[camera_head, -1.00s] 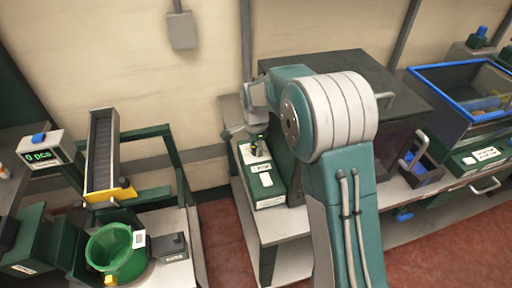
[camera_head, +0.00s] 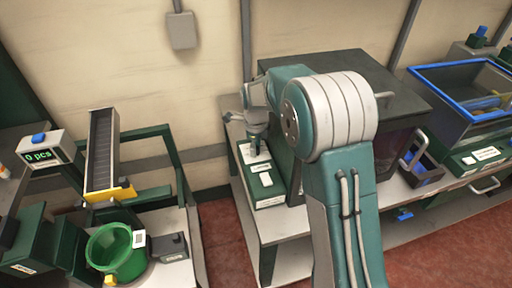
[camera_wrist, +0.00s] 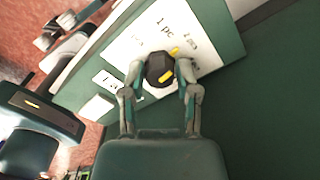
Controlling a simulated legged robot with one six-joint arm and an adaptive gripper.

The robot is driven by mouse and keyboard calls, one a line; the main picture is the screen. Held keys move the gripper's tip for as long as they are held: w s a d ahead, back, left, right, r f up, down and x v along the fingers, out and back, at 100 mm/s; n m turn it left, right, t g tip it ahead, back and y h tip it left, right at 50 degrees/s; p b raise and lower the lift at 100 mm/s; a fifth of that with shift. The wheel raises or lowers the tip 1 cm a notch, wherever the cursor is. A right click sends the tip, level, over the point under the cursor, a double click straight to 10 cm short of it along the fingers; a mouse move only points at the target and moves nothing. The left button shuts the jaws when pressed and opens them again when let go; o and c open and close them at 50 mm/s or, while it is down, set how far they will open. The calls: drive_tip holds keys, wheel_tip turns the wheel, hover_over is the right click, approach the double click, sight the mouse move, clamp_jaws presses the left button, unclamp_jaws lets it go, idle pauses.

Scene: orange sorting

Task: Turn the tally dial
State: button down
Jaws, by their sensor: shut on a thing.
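The tally dial (camera_wrist: 160,72) is a black knob with a yellow pointer mark, on a white label plate (camera_wrist: 200,40) with printed piece counts such as "1 pc". In the wrist view my gripper (camera_wrist: 160,80) has a finger on each side of the dial and is shut on it. In the head view my gripper (camera_head: 256,146) points down onto the top of the green dial box (camera_head: 268,199), and the dial itself is mostly hidden there. The yellow mark points to the upper right in the wrist view.
A counter reading "0 pcs" (camera_head: 40,152), a sloped chute (camera_head: 102,150) and a green bucket (camera_head: 118,250) are at the left. A blue-rimmed bin (camera_head: 455,115) is at the right.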

drive_tip(key=shift+f+m, duration=0.1)
drive_tip(key=shift+m, duration=0.8)
drive_tip(key=shift+c, duration=1.8)
unclamp_jaws()
drive_tip(key=shift+a, duration=0.1)
drive_tip(key=shift+w, duration=0.1)
wheel_tip(320, 180, up, 12)
drive_tip(key=shift+a, duration=0.15)
